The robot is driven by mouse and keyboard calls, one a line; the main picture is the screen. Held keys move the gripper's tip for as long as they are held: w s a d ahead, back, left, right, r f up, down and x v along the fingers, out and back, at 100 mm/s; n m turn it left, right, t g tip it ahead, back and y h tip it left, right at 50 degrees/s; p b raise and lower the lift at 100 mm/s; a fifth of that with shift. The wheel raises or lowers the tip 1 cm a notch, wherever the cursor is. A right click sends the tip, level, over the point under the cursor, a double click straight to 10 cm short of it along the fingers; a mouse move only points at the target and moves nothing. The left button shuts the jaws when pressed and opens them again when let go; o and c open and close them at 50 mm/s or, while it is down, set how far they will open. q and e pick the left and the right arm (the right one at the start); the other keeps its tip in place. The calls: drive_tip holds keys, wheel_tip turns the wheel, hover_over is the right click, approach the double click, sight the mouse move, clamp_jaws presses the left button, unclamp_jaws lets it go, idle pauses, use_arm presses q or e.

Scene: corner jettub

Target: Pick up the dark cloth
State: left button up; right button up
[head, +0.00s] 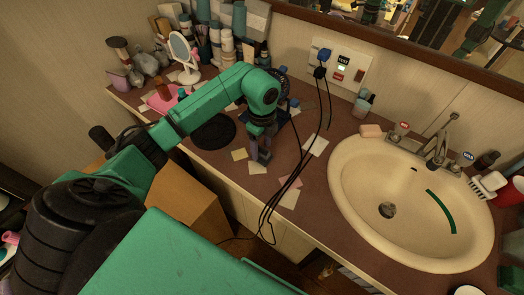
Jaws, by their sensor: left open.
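A dark, flat, rounded piece (212,134) lies on the brown counter left of my left gripper. It may be the dark cloth, but I cannot tell cloth from mat at this size. My left gripper (262,155) points down over the counter, to the right of the dark piece and apart from it. It is open, and nothing shows between its fingers. My left forearm passes above and behind the dark piece. My right gripper is not in view.
Black cords hang from the wall outlet (340,68) across the counter, right of my left gripper. A cream sink (350,190) fills the right side. Bottles and a small white mirror (183,52) stand at the back left. Paper notes lie scattered on the counter (232,183).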

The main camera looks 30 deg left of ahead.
use_arm(q)
drive_tip(key=shift+f, duration=0.8)
drive_tip(key=c, duration=1)
drive_tip(key=shift+r, duration=0.15)
